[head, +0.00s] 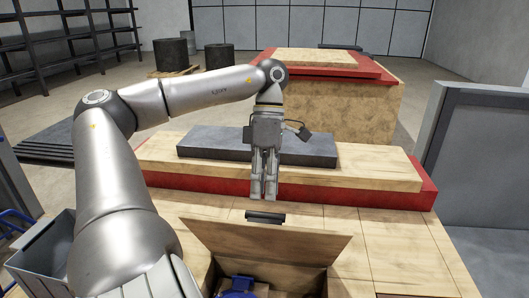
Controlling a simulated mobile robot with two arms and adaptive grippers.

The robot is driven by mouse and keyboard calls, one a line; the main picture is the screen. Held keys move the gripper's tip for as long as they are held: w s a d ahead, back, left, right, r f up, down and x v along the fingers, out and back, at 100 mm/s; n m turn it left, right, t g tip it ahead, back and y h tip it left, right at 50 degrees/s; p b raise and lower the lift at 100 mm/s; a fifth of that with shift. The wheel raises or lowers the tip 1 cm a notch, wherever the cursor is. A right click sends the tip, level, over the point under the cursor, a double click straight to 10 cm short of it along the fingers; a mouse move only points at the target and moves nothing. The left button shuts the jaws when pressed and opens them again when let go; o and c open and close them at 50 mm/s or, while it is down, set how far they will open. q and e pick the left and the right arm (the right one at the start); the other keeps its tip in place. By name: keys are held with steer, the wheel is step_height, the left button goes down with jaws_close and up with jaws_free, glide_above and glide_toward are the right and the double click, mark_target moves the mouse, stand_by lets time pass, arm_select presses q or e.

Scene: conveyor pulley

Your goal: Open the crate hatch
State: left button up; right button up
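The crate (345,286) stands at the bottom centre of the head view. Its hatch (268,243) is a light wooden panel, raised and tilted, with part of the crate's inside showing below it. A dark handle (265,217) sits at the hatch's upper edge. My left gripper (264,196) hangs pointing down just above the handle. Its two fingers are close together with nothing seen between them, and it looks apart from the handle. My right gripper is not in view.
A blue part (238,286) lies inside the crate. Behind the gripper, a dark slab (210,147) lies on a wood and red platform (372,168). A grey bin (38,262) stands at left and a grey panel (480,150) at right. The wooden top right of the hatch is clear.

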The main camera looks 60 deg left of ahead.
arm_select(q)
steer(key=shift+s+d+r, duration=0.1)
steer(key=shift+s+r, duration=0.05)
steer(key=shift+r, duration=0.6)
steer(key=shift+s+d+r, duration=0.1)
steer(key=shift+r, duration=0.65)
steer(key=shift+w+a, duration=0.1)
